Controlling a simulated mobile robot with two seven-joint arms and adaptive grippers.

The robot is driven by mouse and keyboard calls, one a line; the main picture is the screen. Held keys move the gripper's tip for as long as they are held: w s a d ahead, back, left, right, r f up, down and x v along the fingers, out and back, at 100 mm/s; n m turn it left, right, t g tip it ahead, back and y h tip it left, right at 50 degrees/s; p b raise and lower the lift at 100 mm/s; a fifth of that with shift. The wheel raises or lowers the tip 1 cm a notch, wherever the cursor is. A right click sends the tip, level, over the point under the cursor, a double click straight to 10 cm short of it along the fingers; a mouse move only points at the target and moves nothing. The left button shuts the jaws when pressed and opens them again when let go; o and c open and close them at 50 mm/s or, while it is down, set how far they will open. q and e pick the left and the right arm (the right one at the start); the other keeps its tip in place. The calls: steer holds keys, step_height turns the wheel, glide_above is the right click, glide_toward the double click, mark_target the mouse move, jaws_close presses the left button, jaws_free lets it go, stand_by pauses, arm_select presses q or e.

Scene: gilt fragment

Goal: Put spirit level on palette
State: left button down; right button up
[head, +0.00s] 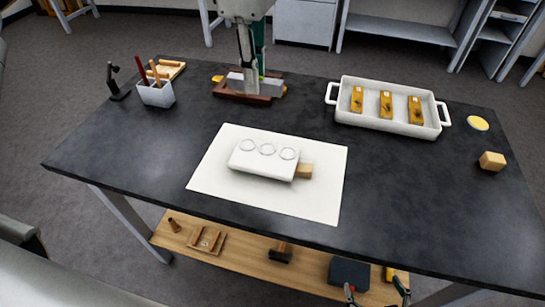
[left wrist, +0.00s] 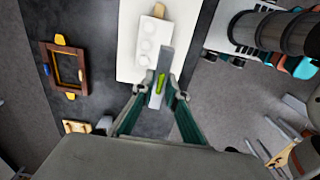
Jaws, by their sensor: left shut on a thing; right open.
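My left gripper (head: 247,68) hangs over the far side of the table. It is shut on the spirit level (left wrist: 158,88), a grey bar with a green vial; in the head view the level (head: 240,81) appears in front of a wooden frame. The palette (head: 263,160) is a white slab with three round rings and a wooden handle, lying on a white sheet; it also shows beyond the level in the left wrist view (left wrist: 147,38). Nothing lies on it. My right gripper (head: 376,292) is open and empty at the bottom edge, only its fingertips showing.
The white sheet (head: 215,178) lies mid-table. The wooden frame (left wrist: 46,68) with yellow clamps is at the back. A white tray (head: 345,103) with three wooden blocks stands back right, a pencil cup (head: 157,95) back left.

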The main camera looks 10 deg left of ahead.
arm_select(q)
steer(key=shift+d, duration=0.3)
steer(key=b, duration=0.1)
glide_above(262, 163)
step_height(262, 163, down, 15)
steer(key=shift+f, duration=2.45)
steer(key=shift+f, duration=0.1)
steer(key=c, duration=2.3)
jaws_free()
steer(key=shift+o, duration=1.4)
